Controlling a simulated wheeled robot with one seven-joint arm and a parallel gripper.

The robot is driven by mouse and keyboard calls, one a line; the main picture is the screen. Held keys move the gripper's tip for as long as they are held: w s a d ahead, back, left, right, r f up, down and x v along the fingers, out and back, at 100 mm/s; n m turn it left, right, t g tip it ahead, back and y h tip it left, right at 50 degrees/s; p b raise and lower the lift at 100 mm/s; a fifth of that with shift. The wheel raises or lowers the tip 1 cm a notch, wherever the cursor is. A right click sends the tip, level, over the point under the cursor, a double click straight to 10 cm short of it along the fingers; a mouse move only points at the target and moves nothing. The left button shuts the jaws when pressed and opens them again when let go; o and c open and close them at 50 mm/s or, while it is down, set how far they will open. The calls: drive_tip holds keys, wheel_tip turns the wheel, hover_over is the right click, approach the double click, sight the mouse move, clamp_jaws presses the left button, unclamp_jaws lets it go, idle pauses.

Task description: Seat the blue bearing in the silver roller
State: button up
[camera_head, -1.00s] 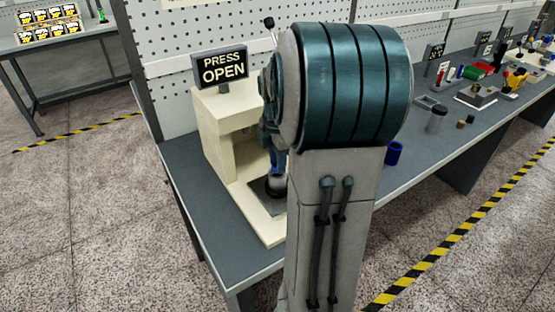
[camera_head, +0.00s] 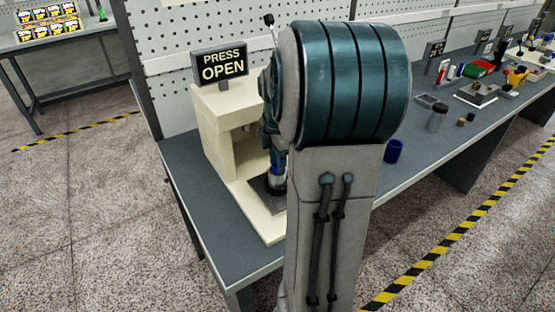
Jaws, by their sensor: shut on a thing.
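The cream press (camera_head: 212,125) stands on the bench with a sign reading PRESS OPEN. A short silver roller (camera_head: 275,182) stands upright on the dark plate (camera_head: 262,202) of the press. My gripper (camera_head: 277,168) is right above it, pointing down, and largely hidden behind my own arm. A small blue piece, which looks like the blue bearing (camera_head: 276,172), shows between my fingertips, at the roller's top. My gripper is shut on it. Whether the bearing is inside the roller or only touching its top I cannot tell.
A dark blue cylinder (camera_head: 393,151) stands on the bench (camera_head: 425,146) right of my arm. Farther right are a grey jar (camera_head: 437,118), small brass pieces, a grey tray and other stations. My upright arm blocks the middle of the view. The bench's front left corner is clear.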

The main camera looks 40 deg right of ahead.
drive_tip(key=shift+f, duration=0.1)
drive_tip(key=o, duration=1)
drive_tip(key=shift+o, duration=0.2)
wheel_tip(320, 180, up, 14)
drive_tip(key=shift+p, duration=0.35)
drive_tip(key=shift+f, duration=0.1)
